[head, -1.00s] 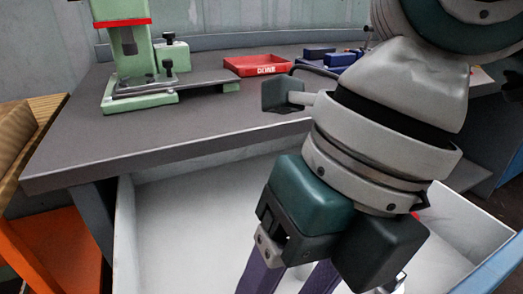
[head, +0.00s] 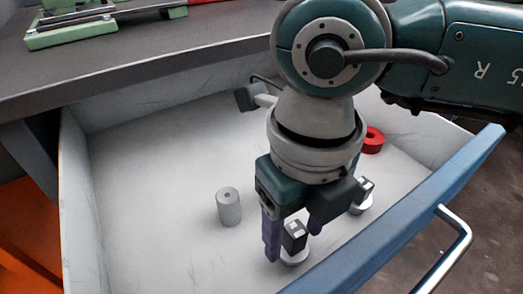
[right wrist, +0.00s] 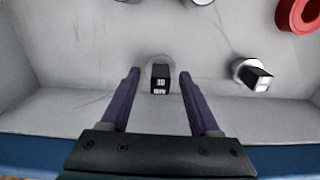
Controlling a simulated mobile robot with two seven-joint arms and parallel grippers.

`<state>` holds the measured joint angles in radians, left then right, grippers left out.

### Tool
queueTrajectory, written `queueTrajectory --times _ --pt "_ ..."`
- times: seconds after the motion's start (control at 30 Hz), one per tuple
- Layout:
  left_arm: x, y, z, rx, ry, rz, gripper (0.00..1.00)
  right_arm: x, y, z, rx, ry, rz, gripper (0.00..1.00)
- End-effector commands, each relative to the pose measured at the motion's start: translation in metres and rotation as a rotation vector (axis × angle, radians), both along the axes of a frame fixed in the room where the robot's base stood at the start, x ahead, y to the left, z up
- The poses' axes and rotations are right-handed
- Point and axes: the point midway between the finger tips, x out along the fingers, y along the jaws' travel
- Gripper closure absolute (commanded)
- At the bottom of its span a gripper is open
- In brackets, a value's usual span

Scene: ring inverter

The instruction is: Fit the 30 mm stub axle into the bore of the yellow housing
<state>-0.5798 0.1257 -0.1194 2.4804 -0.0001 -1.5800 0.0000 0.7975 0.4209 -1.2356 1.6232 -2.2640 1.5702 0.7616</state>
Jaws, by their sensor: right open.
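The 30 mm stub axle (head: 294,236) stands in the open drawer near its front wall: a dark square block on a round pale metal base. In the right wrist view the stub axle (right wrist: 160,79) shows a label starting with "30". My right gripper (head: 292,243) is open, its purple fingers pointing down on either side of the axle. In the wrist view the gap between the fingers (right wrist: 160,76) lines up with the axle, and clear space shows on both sides. The yellow housing is not in view. My left gripper is not in view.
A similar block on a round base (head: 361,206) stands to the right, its label unreadable. A grey cylinder with a hole (head: 229,208) stands left, and a red ring (head: 373,141) lies behind. The drawer's blue front (head: 400,215) is close.

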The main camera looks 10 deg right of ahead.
Motion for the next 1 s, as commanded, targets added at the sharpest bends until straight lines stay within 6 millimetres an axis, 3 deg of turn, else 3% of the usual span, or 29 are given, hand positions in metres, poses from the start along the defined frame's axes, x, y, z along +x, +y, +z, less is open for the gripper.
queueTrajectory --times 0.2,0.73,1.0 --pt "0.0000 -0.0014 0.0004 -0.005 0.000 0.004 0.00 0.0000 0.0001 0.0000 0.000 0.000 0.001 0.40" --pt "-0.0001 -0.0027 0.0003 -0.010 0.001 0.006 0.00 0.0000 0.0000 0.0002 0.001 0.000 0.000 0.99" --pt "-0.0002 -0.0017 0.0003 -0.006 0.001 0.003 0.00 0.0000 0.0000 0.0003 0.001 0.000 0.000 1.00"
